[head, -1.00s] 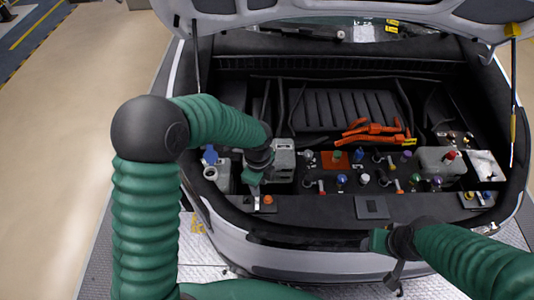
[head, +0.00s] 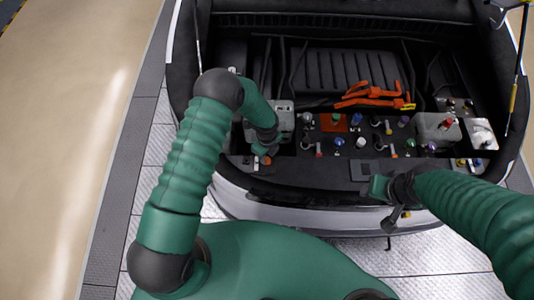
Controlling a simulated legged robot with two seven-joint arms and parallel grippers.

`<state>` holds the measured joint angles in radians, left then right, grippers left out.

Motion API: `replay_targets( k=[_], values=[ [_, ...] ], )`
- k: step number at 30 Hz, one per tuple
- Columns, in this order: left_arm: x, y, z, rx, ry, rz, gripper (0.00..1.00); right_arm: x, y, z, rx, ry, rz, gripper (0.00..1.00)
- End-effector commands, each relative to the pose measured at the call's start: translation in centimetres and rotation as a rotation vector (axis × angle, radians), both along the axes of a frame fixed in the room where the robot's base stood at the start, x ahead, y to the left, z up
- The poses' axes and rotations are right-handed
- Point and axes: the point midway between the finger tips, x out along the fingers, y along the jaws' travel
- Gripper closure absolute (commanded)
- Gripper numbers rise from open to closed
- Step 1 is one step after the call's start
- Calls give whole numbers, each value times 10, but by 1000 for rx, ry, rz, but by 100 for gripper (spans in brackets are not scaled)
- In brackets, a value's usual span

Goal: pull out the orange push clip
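The orange push clip (head: 266,160) is a small orange knob at the front left of the engine bay, on a small light plate by the front edge. My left gripper (head: 262,150) is right at the clip, just above it in the picture, pointing down. Its fingers are small and partly hidden by my wrist, so I cannot tell whether they are open or touch the clip. My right gripper (head: 379,187) is over the front edge of the car, right of centre, away from the clip. Its finger opening is not clear.
Orange cables (head: 373,93) lie at the back middle of the bay. Several coloured caps and connectors crowd the middle. A grey box (head: 284,117) stands just behind my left gripper, and a grey tank (head: 434,130) stands at the right. The black front panel (head: 318,173) between my grippers is mostly clear.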

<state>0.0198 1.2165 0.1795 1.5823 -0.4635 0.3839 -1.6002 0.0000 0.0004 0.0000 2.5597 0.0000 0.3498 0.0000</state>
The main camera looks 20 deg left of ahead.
Motion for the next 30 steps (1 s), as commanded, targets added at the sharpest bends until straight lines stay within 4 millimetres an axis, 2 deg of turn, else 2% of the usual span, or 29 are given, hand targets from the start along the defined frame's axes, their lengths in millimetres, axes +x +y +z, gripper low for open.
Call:
replay_targets(
  k=[10,15,18,21,22,26,30],
  values=[
    [1,0,-8,0,0,0,68,0,0,2,0,0,0,46],
    [1,0,-8,0,0,1,90,0,0,2,0,0,0,46],
    [1,0,-8,0,-1,1,100,0,0,2,0,0,0,46],
    [1,0,-8,-1,-2,1,100,0,0,2,0,0,0,46],
    [1,0,-7,0,-2,1,83,0,0,2,0,0,0,46],
    [2,0,-7,0,-2,1,100,0,0,2,0,0,0,46],
    [2,0,-7,0,-2,1,100,0,0,2,0,0,0,46]
  ],
)
